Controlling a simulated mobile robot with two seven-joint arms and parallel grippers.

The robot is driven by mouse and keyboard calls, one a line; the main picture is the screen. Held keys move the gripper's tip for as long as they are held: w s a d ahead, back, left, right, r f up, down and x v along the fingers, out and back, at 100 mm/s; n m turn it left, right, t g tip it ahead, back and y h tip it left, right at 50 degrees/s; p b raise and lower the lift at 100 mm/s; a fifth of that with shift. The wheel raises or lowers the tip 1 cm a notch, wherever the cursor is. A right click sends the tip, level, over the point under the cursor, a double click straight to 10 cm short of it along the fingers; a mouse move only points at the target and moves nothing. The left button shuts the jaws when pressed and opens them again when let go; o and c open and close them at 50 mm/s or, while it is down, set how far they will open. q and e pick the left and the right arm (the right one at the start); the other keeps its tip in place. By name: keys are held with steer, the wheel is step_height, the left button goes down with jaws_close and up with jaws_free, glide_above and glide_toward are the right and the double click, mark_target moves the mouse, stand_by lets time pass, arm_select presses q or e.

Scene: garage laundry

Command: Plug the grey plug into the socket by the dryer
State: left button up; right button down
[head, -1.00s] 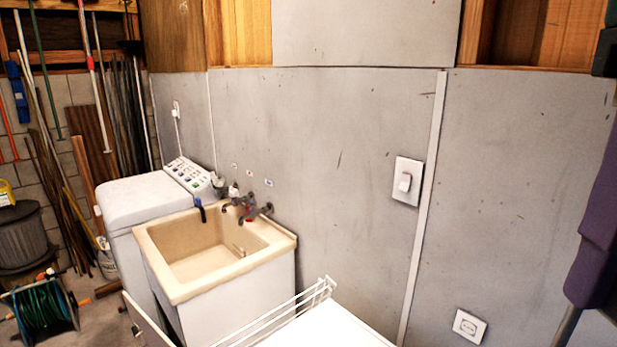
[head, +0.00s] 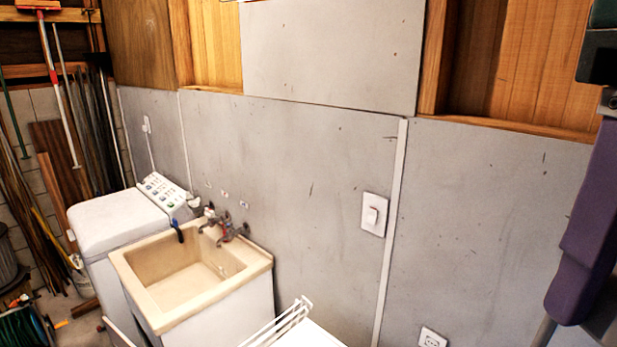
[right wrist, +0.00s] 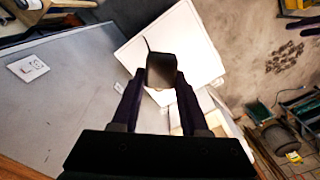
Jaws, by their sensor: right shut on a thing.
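The grey plug (right wrist: 161,70) shows in the right wrist view as a dark block with a thin cord at its far end. My right gripper (right wrist: 158,92) is shut on it, one finger on each side. The socket (head: 432,338) is a white plate low on the grey wall, partly cut by the bottom edge of the head view. My left gripper is not in view.
A wall switch (head: 374,215) sits above the socket, left of a vertical white strip (head: 390,235). A white wire rack (head: 285,325) stands by the dryer. The beige sink (head: 190,275) and a washing machine (head: 120,220) are further left. The wall around the socket is bare.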

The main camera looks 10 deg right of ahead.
steer(key=w+a+r+n, duration=0.1)
steer(key=w+a+n, duration=0.2)
steer(key=a+n, duration=0.3)
steer(key=w+a+r+n, duration=0.2)
steer(key=a+n, duration=0.4)
steer(key=a, duration=0.3)
steer(key=shift+w+r+n, duration=0.3)
steer(key=shift+w, duration=0.1)
steer(key=s+d+f+m, duration=0.1)
steer(key=s+d+m, duration=0.1)
steer(key=d+m, duration=0.2)
steer(key=s+d+f+m, duration=0.1)
steer(key=s+d+m, duration=0.1)
steer(key=d+m, duration=0.2)
steer(key=s+d+f+m, duration=0.1)
steer(key=d+m, duration=0.3)
steer(key=d, duration=0.3)
steer(key=shift+s+f+m, duration=0.3)
steer(key=shift+s, duration=0.1)
